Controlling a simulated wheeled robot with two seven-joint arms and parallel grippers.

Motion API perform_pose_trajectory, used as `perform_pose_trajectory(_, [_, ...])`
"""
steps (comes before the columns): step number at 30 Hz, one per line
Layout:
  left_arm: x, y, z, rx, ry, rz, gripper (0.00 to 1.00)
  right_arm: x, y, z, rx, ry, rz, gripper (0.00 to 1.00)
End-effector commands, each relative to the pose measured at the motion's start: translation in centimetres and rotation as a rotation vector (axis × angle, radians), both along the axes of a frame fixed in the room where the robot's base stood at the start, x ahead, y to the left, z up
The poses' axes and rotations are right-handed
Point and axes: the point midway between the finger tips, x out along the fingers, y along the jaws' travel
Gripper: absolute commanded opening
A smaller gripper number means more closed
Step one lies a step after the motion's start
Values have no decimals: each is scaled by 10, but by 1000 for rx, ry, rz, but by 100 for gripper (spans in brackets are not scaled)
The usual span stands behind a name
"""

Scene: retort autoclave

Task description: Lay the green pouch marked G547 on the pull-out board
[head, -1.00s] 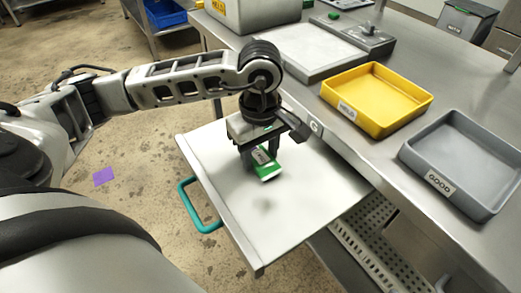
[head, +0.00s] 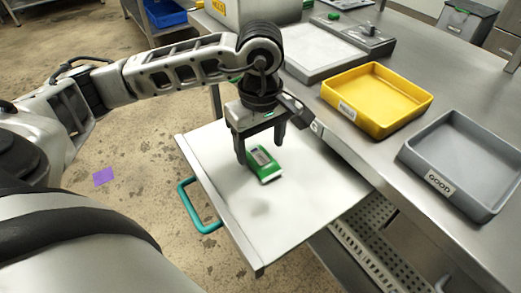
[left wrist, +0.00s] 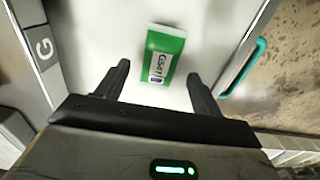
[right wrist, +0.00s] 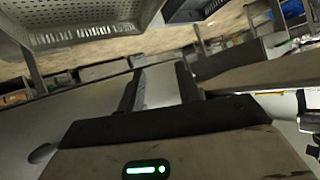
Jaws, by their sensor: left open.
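The green pouch (head: 264,166) with a white label lies flat on the pale pull-out board (head: 300,205). In the left wrist view, the pouch (left wrist: 172,45) carries a marking that looks like G547. My left gripper (head: 261,156) is open just above the pouch, its fingers apart from it. The same gripper (left wrist: 158,70) shows with its fingertips spread near the pouch's lower end and nothing between them. My right gripper (right wrist: 160,69) shows only in the right wrist view, with its fingers apart and empty, away from the board.
The board has a teal handle (head: 192,207) on its outer side. A yellow tray (head: 376,97) and a grey tray marked GOOD (head: 467,163) stand on the steel counter to the right. A perforated rack (head: 372,255) sits below the counter. The board's lower part is clear.

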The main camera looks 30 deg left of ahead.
Motion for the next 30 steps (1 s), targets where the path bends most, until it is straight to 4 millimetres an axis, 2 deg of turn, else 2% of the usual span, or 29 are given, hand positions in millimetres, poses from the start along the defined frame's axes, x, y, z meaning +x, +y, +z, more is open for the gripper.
perform_pose_trajectory(1, [1, 0, 13, -2, -8, -1, 67, -1, 0, -1, 0, 2, 0, 34])
perform_pose_trajectory(6, [1, -1, 51, -2, -7, -2, 67, -1, 0, -1, -1, 4, 0, 34])
perform_pose_trajectory(12, [1, 0, 81, -2, -4, 0, 67, -1, 0, -1, -3, 5, 0, 34])
perform_pose_trajectory(18, [0, 0, 91, 0, -1, 1, 67, 1, 0, 0, -4, 1, 0, 34])
perform_pose_trajectory(30, [0, 0, 91, 0, 0, 0, 67, 4, 0, 1, -4, -7, 0, 34])
